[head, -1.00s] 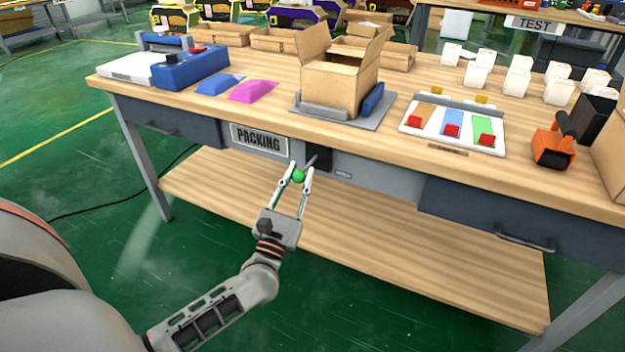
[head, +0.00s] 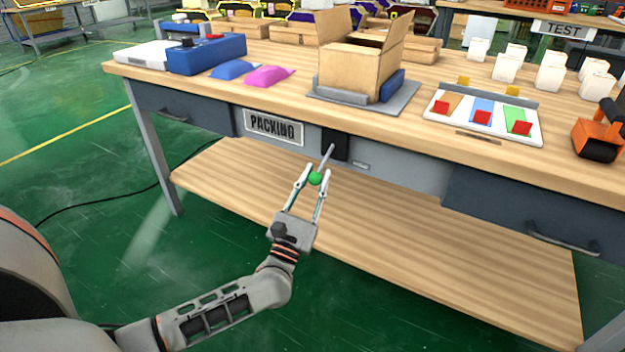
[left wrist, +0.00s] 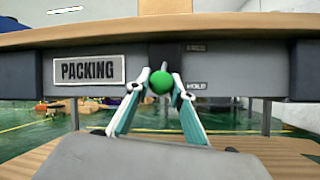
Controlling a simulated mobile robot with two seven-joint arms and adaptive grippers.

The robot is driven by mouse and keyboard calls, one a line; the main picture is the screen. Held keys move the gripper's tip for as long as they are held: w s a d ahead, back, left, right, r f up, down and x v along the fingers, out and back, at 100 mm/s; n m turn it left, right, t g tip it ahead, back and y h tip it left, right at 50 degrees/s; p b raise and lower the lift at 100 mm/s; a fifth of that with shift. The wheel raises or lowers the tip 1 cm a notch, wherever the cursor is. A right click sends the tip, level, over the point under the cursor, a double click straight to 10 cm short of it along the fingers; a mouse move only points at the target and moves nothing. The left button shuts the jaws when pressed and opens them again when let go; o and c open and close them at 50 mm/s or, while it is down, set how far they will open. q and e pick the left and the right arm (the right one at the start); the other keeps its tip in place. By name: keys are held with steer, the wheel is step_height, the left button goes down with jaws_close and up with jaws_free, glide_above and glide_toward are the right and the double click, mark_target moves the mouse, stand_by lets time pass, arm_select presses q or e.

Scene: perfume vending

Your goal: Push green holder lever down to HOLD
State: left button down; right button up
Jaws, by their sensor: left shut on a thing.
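The green ball knob (head: 315,179) of the holder lever shows at the end of a grey rod (head: 327,157). The rod comes out of a dark mount (head: 336,145) on the bench front, right of the PACKING sign (head: 273,127), and slopes down toward me. My left gripper (head: 314,180) is shut on the knob, one finger on each side. In the left wrist view the knob (left wrist: 161,82) sits between the fingertips, with a small HOLD label (left wrist: 196,86) to its right. The rod is mostly hidden behind the knob there. My right gripper is not in view.
The bench top (head: 205,85) overhangs the lever. An open cardboard box (head: 350,70) stands on a grey fixture above it. A lower wooden shelf (head: 400,240) lies below my gripper. A drawer handle (head: 565,240) sticks out at the right.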

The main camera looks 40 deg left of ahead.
arm_select(q)
steer(key=shift+w+f, duration=0.1)
steer(key=shift+f, duration=0.15)
steer(key=c, duration=1.8)
jaws_free()
steer(key=shift+d, duration=0.1)
steer(key=shift+o, duration=0.2)
steer(key=shift+r, duration=0.1)
steer(key=v, duration=1.2)
